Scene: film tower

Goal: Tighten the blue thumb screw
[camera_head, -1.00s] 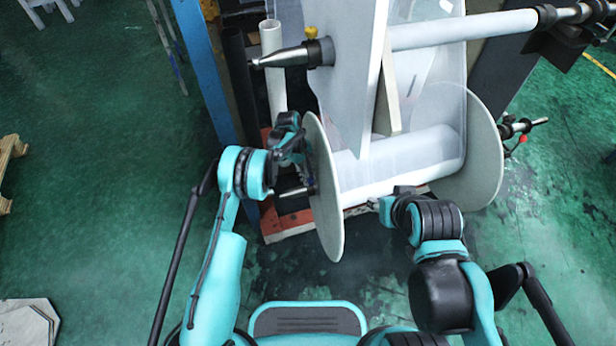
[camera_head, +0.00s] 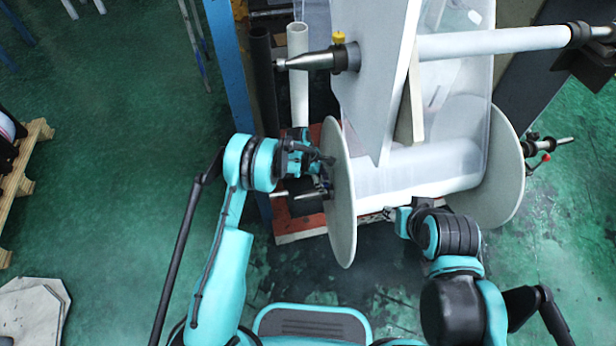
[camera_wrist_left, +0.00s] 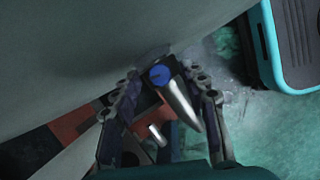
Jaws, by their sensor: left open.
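The blue thumb screw (camera_wrist_left: 160,74) shows its round blue head in the left wrist view, on a dark collar beside a shiny metal shaft (camera_wrist_left: 182,105). My left gripper (camera_wrist_left: 165,88) is open, with one finger on each side of the screw and shaft; I cannot tell whether either finger touches them. In the head view my left gripper (camera_head: 322,168) is at the left face of the reel's white disc (camera_head: 341,215), above the shaft end; the screw is not clear there. My right gripper (camera_head: 389,213) is small, low in front of the film roll (camera_head: 425,172), its jaws unclear.
A tapered spindle (camera_head: 310,60) with a yellow knob (camera_head: 338,38) juts out above my left gripper. A blue post (camera_head: 238,70) and upright tubes (camera_head: 298,70) stand behind it. The second disc (camera_head: 500,170) is at the right.

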